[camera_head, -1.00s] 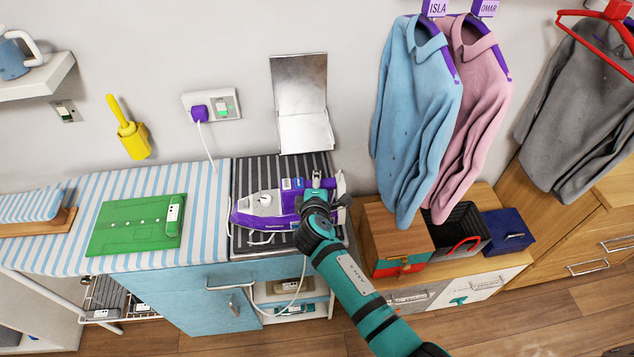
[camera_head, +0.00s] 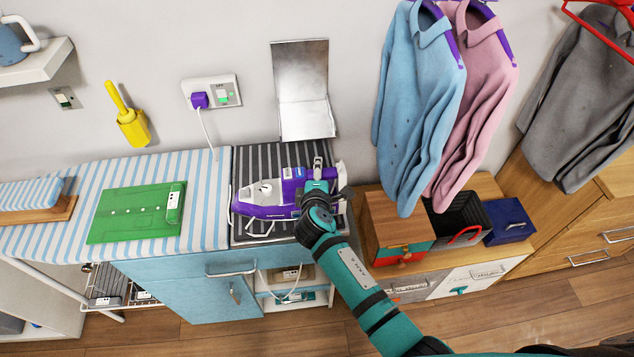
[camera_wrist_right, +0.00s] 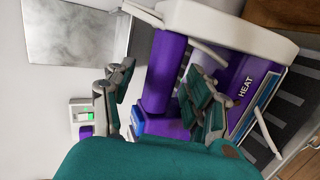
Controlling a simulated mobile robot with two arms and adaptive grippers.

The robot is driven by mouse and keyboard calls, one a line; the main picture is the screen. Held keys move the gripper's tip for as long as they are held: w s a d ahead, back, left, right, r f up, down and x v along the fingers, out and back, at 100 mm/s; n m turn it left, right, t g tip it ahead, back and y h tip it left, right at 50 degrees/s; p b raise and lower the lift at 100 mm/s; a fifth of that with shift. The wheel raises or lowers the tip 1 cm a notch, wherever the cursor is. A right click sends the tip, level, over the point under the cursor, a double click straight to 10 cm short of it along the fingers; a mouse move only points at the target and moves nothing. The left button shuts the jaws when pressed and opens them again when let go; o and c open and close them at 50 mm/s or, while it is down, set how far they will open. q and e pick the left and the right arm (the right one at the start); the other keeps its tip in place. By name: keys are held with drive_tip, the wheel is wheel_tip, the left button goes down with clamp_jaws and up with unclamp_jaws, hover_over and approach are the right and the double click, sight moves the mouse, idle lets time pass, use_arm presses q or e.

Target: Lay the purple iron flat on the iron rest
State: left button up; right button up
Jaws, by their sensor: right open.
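The purple and white iron (camera_head: 268,197) lies on the dark striped iron rest (camera_head: 270,155) at the right end of the ironing board, its tip to the left. It looks flat, but its underside is hidden. My right gripper (camera_head: 318,178) is at the handle end of the iron. In the right wrist view the open fingers (camera_wrist_right: 160,98) stand on either side of the iron's purple handle (camera_wrist_right: 164,70); whether they touch it is unclear. My left gripper is out of view.
A metal plate (camera_head: 301,75) stands against the wall behind the rest. A wooden box (camera_head: 393,222) and hanging shirts (camera_head: 420,100) are close on the right. The iron's cord (camera_head: 205,130) runs to a wall socket.

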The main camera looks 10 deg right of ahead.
drive_tip(key=v, duration=1.1)
drive_tip(key=s+d+f+m+g+y+b, duration=0.15)
drive_tip(key=s+f, duration=0.35)
drive_tip(key=f, duration=0.7)
drive_tip(key=s+d+f+m+g+b, duration=0.1)
drive_tip(key=s+d+f+g, duration=0.3)
drive_tip(key=f, duration=0.8)
drive_tip(key=s+a+f+m+g+y+b, duration=0.1)
drive_tip(key=s+f+m+g, duration=0.1)
drive_tip(key=s+f, duration=0.65)
use_arm(q)
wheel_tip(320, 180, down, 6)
drive_tip(key=b, duration=0.3)
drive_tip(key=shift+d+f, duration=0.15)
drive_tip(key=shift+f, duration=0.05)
use_arm(e)
drive_tip(key=s+d+f+m+g, duration=0.2)
drive_tip(key=s+d+f+m, duration=0.2)
drive_tip(key=s+f, duration=0.6)
drive_tip(key=s+d+f+m+g, duration=0.2)
drive_tip(key=s+d+f+m, duration=0.3)
drive_tip(key=s+d+f, duration=0.4)
drive_tip(key=s+f, duration=0.1)
drive_tip(key=s, duration=0.5)
drive_tip(key=shift+s+g, duration=0.15)
drive_tip(key=shift+g, duration=0.2)
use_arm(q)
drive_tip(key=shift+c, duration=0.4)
use_arm(e)
drive_tip(key=shift+a, duration=0.1)
